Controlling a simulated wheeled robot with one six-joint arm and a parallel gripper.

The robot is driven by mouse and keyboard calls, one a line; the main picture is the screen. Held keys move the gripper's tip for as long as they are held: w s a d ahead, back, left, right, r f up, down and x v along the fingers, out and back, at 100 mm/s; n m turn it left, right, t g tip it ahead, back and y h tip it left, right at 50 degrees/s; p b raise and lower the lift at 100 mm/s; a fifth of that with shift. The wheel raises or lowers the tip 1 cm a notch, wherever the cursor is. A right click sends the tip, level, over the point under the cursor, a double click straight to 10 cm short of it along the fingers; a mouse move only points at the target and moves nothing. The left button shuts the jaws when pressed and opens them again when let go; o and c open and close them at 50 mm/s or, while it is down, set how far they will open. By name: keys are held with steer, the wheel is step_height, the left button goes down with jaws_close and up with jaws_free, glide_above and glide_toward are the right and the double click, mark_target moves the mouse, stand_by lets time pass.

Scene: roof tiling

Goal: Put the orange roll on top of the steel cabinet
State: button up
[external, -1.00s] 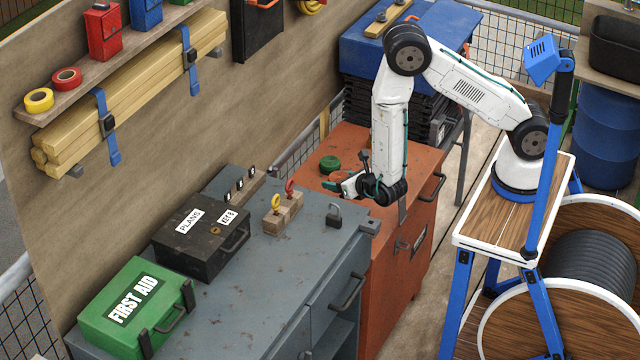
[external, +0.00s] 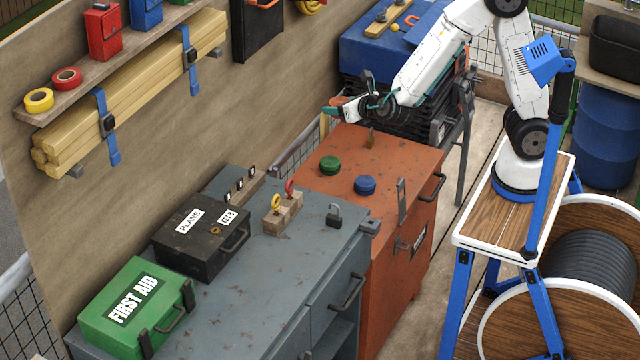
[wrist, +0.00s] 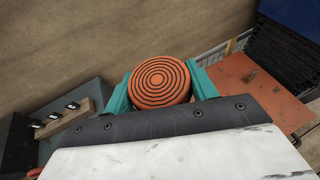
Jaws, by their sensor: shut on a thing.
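The orange roll (wrist: 160,82), with dark concentric rings on its face, sits between the teal fingers of my gripper (wrist: 160,88) in the wrist view. My gripper (external: 352,108) is shut on it and is raised above the far end of the orange cabinet, near the wall. The grey steel cabinet (external: 265,290) stands nearer the camera, left of the orange cabinet. Part of its top also shows at left in the wrist view (wrist: 85,98).
The orange cabinet (external: 390,160) bears a green roll (external: 330,165) and a blue roll (external: 365,184).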

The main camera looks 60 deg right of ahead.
steer(key=shift+a+r, duration=0.65)
steer(key=shift+r, duration=0.3)
steer(key=s+a+n+y, duration=0.2)
steer(key=a+n+y, duration=0.1)
steer(key=a, duration=1)
steer(key=s+a+n+y, duration=0.2)
steer(key=a+n+y, duration=0.1)
steer(key=a, duration=1)
steer(key=s+a+n+g+y, duration=0.1)
steer(key=s+a+n+y, duration=0.2)
steer(key=s+a, duration=0.65)
steer(key=s+a+n+g+y, duration=0.1)
steer(key=s+a+n+y, duration=0.15)
steer(key=s+a, duration=0.7)
glide_above(257, 311)
steer(key=s+d, duration=0.1)
steer(key=shift+m+y, duration=0.25)
steer(key=shift+y, duration=0.1)
step_height(257, 311, down, 13)
steer(key=shift+r, duration=0.15)
steer(key=shift+w+a, duration=0.55)
steer(key=shift+a, duration=0.05)
steer(key=shift+s+f, duration=0.1)
steer(key=shift+f, duration=1.65)
